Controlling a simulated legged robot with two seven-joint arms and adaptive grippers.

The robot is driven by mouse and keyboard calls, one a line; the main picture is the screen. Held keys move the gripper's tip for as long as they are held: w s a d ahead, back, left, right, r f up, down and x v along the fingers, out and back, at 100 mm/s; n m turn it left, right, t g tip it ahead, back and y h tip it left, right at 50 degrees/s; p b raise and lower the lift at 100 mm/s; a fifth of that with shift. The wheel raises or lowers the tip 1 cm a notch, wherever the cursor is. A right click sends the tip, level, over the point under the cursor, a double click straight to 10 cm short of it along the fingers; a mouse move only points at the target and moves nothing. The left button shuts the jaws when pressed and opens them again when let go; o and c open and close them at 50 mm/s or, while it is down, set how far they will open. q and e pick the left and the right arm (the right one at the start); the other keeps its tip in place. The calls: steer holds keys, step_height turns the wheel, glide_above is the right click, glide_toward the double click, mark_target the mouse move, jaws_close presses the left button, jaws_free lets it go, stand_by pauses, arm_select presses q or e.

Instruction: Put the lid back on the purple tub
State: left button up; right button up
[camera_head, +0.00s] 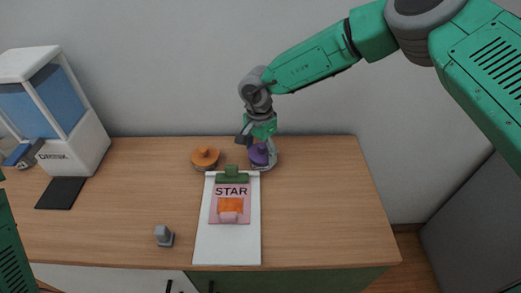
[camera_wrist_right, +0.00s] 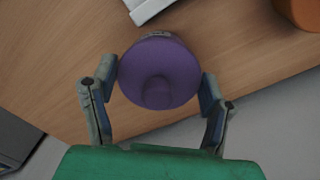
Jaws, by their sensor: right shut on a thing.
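The purple lid (camera_head: 259,155), round with a knob, is at the back of the table, over the clear tub (camera_head: 265,167). In the head view it appears on or just above the tub's top; I cannot tell whether it is fully seated. My right gripper (camera_head: 258,141) reaches down on it from above. In the right wrist view the purple lid (camera_wrist_right: 160,65) fills the space between the two fingers of my right gripper (camera_wrist_right: 160,90), which is shut on it. The lid hides most of the tub there.
An orange-lidded tub (camera_head: 205,158) stands just left of the purple one. A clipboard (camera_head: 228,245) with a STAR sheet lies in front. A drink dispenser (camera_head: 75,140), a black mat (camera_head: 61,193) and a small grey object (camera_head: 163,236) are further left. The table's right side is clear.

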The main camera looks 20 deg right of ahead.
steer(key=o, duration=1.1)
steer(key=shift+c, duration=0.2)
steer(key=shift+r, duration=0.15)
steer(key=shift+r+p, duration=2.9)
steer(key=shift+r, duration=0.5)
jaws_close()
steer(key=shift+f, duration=0.15)
